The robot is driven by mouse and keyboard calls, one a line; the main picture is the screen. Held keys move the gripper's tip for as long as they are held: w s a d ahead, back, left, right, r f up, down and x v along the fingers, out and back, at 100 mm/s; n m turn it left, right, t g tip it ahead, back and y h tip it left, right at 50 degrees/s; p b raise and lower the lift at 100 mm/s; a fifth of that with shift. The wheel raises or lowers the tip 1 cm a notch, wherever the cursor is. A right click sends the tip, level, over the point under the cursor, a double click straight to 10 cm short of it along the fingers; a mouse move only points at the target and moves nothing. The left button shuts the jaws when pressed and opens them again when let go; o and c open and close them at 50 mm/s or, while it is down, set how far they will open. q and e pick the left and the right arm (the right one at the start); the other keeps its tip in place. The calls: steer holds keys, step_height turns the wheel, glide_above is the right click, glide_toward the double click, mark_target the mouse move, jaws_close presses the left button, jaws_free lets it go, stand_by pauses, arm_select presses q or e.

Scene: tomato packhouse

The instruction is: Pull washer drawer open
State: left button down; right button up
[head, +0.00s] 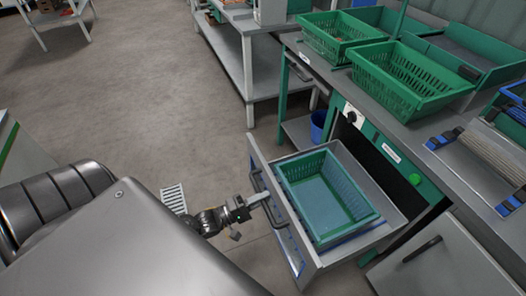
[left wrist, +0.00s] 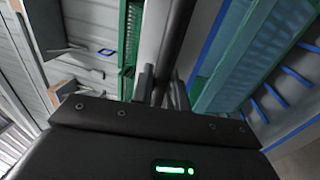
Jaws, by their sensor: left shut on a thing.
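The washer drawer (head: 390,217) stands pulled out from under the washer's counter, with a green basket (head: 362,208) inside it. A dark bar handle (head: 256,180) runs along the drawer's grey front panel (head: 264,161). My left gripper (head: 267,199) reaches in from the left and is shut on this handle. In the left wrist view the handle (left wrist: 178,38) passes between the two fingers (left wrist: 162,88). My right gripper is not in view.
Two green crates (head: 410,90) stand on the counter above. A grey cabinet door (head: 446,266) is right of the drawer. A blue bin (head: 318,124) is behind it. A grey table (head: 246,48) stands farther back. The floor to the left is mostly clear.

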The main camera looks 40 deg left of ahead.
arm_select(q)
steer(key=c, duration=1.5)
jaws_free()
steer(key=shift+o, duration=0.2)
steer(key=shift+s, duration=0.1)
